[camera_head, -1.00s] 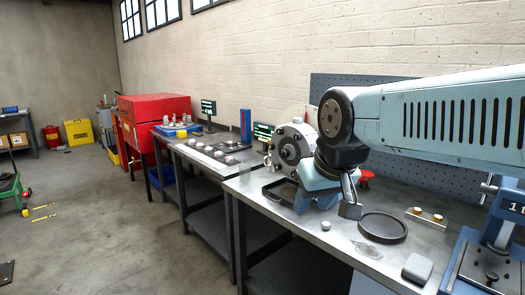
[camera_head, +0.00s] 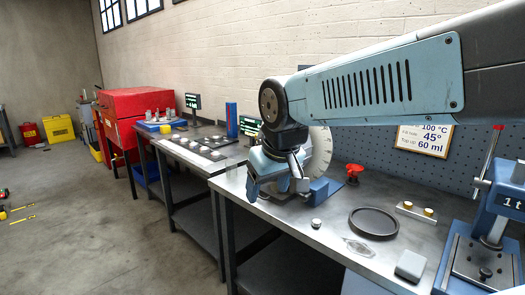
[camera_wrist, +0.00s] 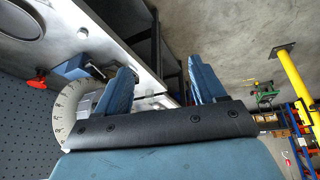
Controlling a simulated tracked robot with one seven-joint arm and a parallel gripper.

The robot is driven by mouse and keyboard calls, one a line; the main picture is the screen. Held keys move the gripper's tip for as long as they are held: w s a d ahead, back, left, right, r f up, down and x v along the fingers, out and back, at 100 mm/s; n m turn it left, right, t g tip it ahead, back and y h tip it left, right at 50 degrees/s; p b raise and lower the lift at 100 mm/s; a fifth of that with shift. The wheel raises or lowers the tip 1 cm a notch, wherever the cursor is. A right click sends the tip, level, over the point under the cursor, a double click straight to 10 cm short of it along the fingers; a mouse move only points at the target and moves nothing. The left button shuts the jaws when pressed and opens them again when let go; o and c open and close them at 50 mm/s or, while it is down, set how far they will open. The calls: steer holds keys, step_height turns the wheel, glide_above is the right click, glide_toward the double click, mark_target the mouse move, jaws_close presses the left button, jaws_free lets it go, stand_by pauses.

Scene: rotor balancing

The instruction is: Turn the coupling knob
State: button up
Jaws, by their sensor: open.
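In the head view my gripper (camera_head: 272,188) hangs at the front of the balancing stand, over the bench's left end. In the wrist view its two blue fingers stand wide apart (camera_wrist: 164,86) with nothing held between them. A white graduated dial disc (camera_head: 321,152) stands upright just right of my wrist, above a blue base (camera_head: 321,190). The dial also shows in the wrist view (camera_wrist: 66,122), left of the fingers and partly covered by my gripper body. I cannot make out the coupling knob; my arm hides much of the stand.
A second bench (camera_head: 192,178) with a display stands beyond.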

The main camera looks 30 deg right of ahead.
steer(key=w+d+f+n+g+h, duration=0.2)
steer(key=w+d+f+n+h, duration=0.35)
steer(key=w, duration=0.65)
steer(key=w+d+f+n+g+h, duration=0.3)
steer(key=w+d+f+n, duration=0.4)
steer(key=w, duration=0.4)
steer(key=w+a+r+n+t+h, duration=0.1)
steer(key=w+n+t+h, duration=0.3)
steer(key=w, duration=0.4)
steer(key=w+a+r+n+t+h, duration=0.1)
steer(key=w+r+n+t+h, duration=0.1)
steer(key=w+n+h, duration=0.4)
steer(key=shift+n+y, duration=0.25)
steer(key=shift+y, duration=0.7)
steer(key=x, duration=0.7)
steer(key=w+x, duration=0.1)
steer(key=x, duration=0.5)
steer(key=shift+w+d+f, duration=0.1)
steer(key=shift+w+f, duration=0.05)
steer(key=shift+w, duration=0.2)
steer(key=shift+c, duration=0.2)
steer(key=c, duration=1)
